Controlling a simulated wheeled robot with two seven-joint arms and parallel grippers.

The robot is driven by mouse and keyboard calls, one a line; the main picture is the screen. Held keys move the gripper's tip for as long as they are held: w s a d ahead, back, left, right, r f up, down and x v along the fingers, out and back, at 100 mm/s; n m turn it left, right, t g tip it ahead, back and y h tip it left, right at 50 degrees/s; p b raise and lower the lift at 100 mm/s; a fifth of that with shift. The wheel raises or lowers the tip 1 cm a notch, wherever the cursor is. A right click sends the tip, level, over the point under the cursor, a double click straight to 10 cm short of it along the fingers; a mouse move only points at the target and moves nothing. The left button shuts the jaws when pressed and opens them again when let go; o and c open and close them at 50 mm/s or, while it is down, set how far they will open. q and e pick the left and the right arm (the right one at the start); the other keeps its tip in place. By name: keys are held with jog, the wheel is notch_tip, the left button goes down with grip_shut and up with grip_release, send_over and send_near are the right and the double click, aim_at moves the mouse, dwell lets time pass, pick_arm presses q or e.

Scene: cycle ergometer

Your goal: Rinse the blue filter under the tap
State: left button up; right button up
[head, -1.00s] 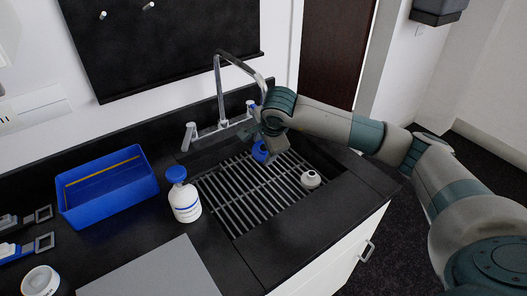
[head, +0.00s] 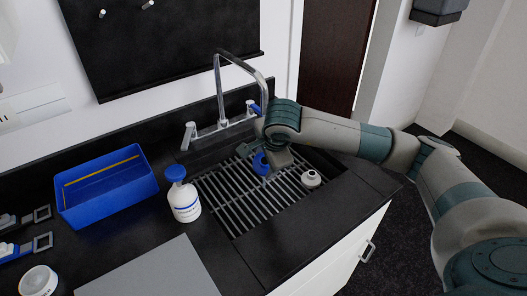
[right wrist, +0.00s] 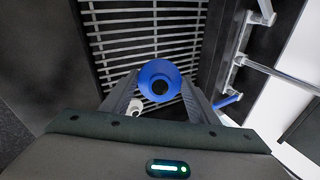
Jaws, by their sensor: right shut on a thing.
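The blue filter (head: 261,164) is a ring- or cup-shaped piece with a dark centre. It is held over the sink grate, and its round opening faces the right wrist view (right wrist: 160,70). My right gripper (head: 273,160) is shut on it, with one finger on each side in the right wrist view (right wrist: 160,95). The chrome tap (head: 218,88) arches over the sink from the back. Its spout end is partly hidden behind my right wrist, so I cannot tell whether water runs or how the filter lines up with it. My left gripper is not in view.
The slatted sink grate (head: 232,199) holds a small white fitting (head: 311,179). A white bottle with a blue cap (head: 185,200) stands left of the sink, beside a blue tray (head: 107,190). A blue tap handle (right wrist: 229,101) is close right of the gripper.

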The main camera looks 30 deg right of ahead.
jog(key=shift+s+a, duration=0.2)
jog(key=shift+s, duration=0.3)
jog(key=shift+s+a, duration=0.2)
jog(key=shift+s, duration=0.3)
dwell(1.0)
jog(key=s+a+r, duration=0.2)
jog(key=s+r, duration=0.2)
jog(key=shift+s, duration=0.3)
jog(key=shift+f, duration=0.1)
dwell(0.9)
jog(key=s+a+f+n+g+y+b, duration=0.1)
jog(key=s+a+f+n+g+y, duration=0.1)
jog(key=n, duration=0.7)
jog(key=s+a+f+n+g+y+b, duration=0.2)
jog(key=s+n, duration=0.4)
jog(key=n, duration=0.3)
jog(key=shift+a+f+n+g+y, duration=0.3)
jog(key=shift+a+f+g+y, duration=0.15)
jog(key=shift+a+y, duration=0.65)
